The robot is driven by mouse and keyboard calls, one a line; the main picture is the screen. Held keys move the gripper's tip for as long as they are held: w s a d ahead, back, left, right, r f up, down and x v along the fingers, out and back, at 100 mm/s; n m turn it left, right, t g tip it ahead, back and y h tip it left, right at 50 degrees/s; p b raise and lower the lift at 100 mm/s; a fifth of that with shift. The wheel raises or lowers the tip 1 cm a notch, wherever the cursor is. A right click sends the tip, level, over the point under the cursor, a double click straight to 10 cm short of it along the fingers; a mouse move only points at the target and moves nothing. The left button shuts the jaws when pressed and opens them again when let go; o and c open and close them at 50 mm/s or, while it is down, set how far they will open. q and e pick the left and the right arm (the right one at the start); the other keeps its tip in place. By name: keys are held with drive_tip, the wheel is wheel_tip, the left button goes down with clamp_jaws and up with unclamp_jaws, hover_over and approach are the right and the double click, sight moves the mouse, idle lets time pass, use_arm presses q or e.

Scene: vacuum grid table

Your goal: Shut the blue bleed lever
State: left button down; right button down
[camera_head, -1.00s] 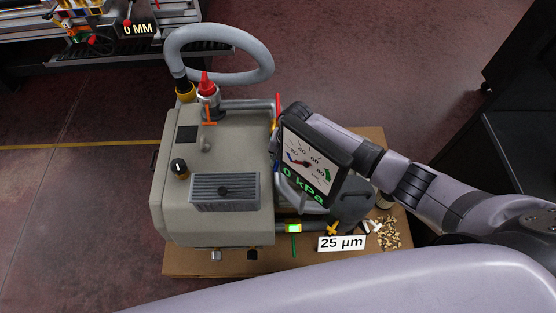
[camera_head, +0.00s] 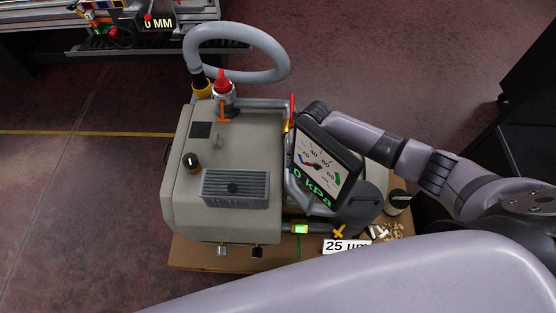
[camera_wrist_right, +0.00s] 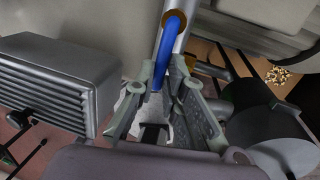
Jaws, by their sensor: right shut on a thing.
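The blue bleed lever (camera_wrist_right: 169,48) shows in the right wrist view, hanging from a brass-coloured collar on a metal pipe. My right gripper (camera_wrist_right: 164,76) has its two grey fingers on either side of the lever's lower end and is shut on it. In the head view, the gauge panel (camera_head: 327,167), with a dial and a green 0 kPa readout, hides the right fingers and most of the lever. My right arm reaches in from the right behind that panel. My left gripper is not in view.
The grey pump housing (camera_head: 223,145) stands left of the gauge, with a vented box (camera_head: 235,188) on it. A red-handled valve (camera_head: 222,82) and a grey hose (camera_head: 278,45) are at its back. A 25 µm label (camera_head: 345,246) and a dark jar (camera_head: 398,200) are at the front right.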

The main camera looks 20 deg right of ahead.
drive_tip(key=c, duration=1.7)
unclamp_jaws()
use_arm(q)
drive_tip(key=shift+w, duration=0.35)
use_arm(e)
drive_tip(key=shift+o, duration=0.2)
drive_tip(key=shift+r, duration=0.2)
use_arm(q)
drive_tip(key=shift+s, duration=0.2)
use_arm(e)
wheel_tip(320, 180, up, 11)
drive_tip(key=d, duration=0.2)
drive_tip(key=shift+s+d+r, duration=0.15)
drive_tip(key=shift+s+r, duration=0.05)
drive_tip(key=shift+s, duration=0.15)
